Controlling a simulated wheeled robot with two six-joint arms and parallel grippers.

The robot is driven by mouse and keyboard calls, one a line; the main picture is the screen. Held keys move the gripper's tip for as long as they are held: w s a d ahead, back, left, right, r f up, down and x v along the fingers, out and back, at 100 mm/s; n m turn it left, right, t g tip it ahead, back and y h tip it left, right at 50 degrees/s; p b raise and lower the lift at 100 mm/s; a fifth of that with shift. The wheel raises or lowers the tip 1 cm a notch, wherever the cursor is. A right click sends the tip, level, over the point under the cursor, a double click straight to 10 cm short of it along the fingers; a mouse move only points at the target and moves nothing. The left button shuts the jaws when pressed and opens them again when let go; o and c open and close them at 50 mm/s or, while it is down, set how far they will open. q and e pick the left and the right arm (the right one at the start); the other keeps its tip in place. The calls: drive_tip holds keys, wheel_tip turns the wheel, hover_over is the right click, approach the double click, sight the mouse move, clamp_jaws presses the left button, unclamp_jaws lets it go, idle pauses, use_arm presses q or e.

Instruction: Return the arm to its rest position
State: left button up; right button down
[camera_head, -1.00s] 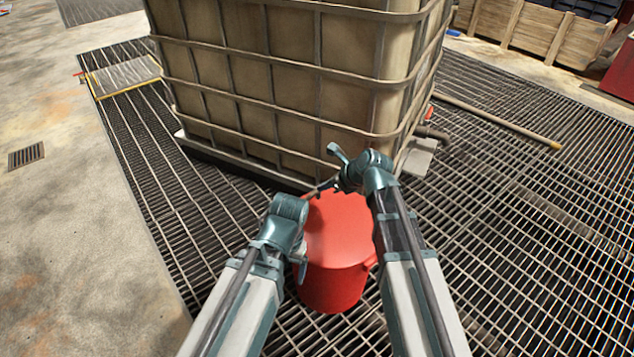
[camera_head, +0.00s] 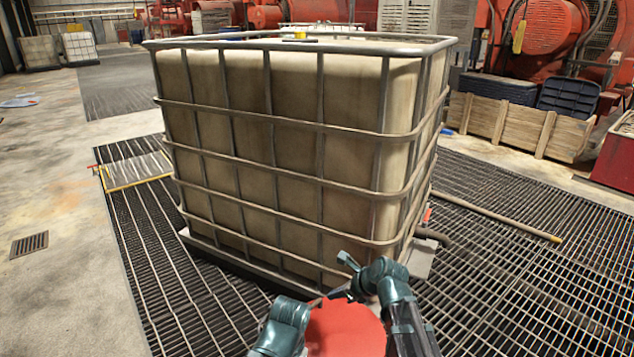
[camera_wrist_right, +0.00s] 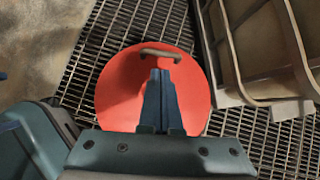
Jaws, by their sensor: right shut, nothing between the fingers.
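My right gripper (camera_head: 338,292) is at the bottom middle of the head view, over a red round container (camera_head: 345,332). In the right wrist view its fingers (camera_wrist_right: 160,78) are together with nothing between them. They point across the container's red top (camera_wrist_right: 112,95), with their tips close to a brown handle (camera_wrist_right: 160,53); I cannot tell whether they touch it. My left arm (camera_head: 285,322) shows only its wrist at the bottom edge, left of the container. I cannot make out the left fingers.
A large caged tank (camera_head: 290,150) stands just beyond my arms on metal grating (camera_head: 500,260). A pole (camera_head: 500,216) lies on the grating at right. Wooden crates (camera_head: 520,128) and red machinery stand behind.

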drive_tip(key=s+a+f+n+g+h, duration=0.1)
drive_tip(key=s+f+n+g+h, duration=0.25)
drive_tip(key=s+n, duration=0.9)
drive_tip(key=s+f+n+g+h, duration=0.3)
drive_tip(key=s+n, duration=0.5)
drive_tip(key=n, duration=0.9)
wheel_tip(320, 180, up, 38)
drive_tip(key=p, duration=3.6)
drive_tip(key=shift+t+p, duration=0.35)
drive_tip(key=shift+p, duration=0.05)
drive_tip(key=shift+s, duration=0.1)
